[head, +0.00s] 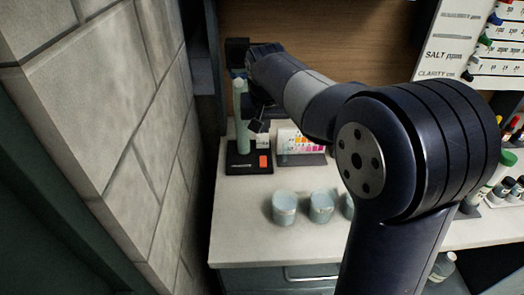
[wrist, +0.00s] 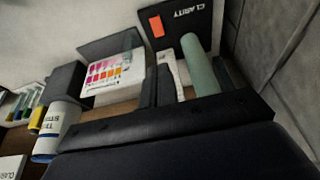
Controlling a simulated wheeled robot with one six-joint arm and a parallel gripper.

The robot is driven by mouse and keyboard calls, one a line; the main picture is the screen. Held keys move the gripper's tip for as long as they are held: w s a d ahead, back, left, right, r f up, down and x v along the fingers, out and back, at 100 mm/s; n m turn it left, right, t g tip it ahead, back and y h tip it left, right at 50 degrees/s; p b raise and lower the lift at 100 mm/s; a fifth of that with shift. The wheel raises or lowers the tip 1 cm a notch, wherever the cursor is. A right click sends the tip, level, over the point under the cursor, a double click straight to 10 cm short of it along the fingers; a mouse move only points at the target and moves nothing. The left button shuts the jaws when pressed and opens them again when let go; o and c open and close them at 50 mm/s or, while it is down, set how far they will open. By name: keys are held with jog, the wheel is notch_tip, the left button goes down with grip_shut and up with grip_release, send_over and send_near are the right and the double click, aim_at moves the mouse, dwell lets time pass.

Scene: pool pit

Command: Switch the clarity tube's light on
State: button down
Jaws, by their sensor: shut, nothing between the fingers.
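The clarity tube (head: 242,132) is a pale grey-green cylinder standing upright on a black base (head: 236,170) at the left of the counter. An orange-red switch (head: 264,161) is on the base, right of the tube's foot. In the wrist view, the tube (wrist: 200,65), the switch (wrist: 157,26) and the base, marked CLARITY (wrist: 188,14), are all visible. My gripper (head: 257,125) is shut and empty, above the base and just right of the tube, apart from the switch. Its dark fingers partly show in the wrist view (wrist: 160,86). I cannot tell whether the light is lit.
A colour chart card (head: 303,142) stands right of the base. Pale cups (head: 284,208) (head: 321,207) stand in front, one partly behind my arm. A block wall (head: 130,130) is close on the left. Small bottles (head: 502,187) stand at the right.

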aim_at(263, 158)
jog(key=shift+w, duration=0.1)
dwell(0.3)
jog(key=x, duration=0.4)
jog(key=p+x, duration=0.1)
jog(key=x, duration=0.8)
jog(key=shift+s+f, duration=0.25)
jog(key=shift+f, duration=0.3)
jog(key=shift+p, duration=0.7)
jog(key=shift+w+f+g, duration=0.1)
jog(key=shift+f+g, duration=0.05)
jog(key=shift+g, duration=0.15)
jog(key=shift+f, duration=0.1)
jog(key=shift+s+b, duration=0.3)
jog(key=shift+s, duration=0.6)
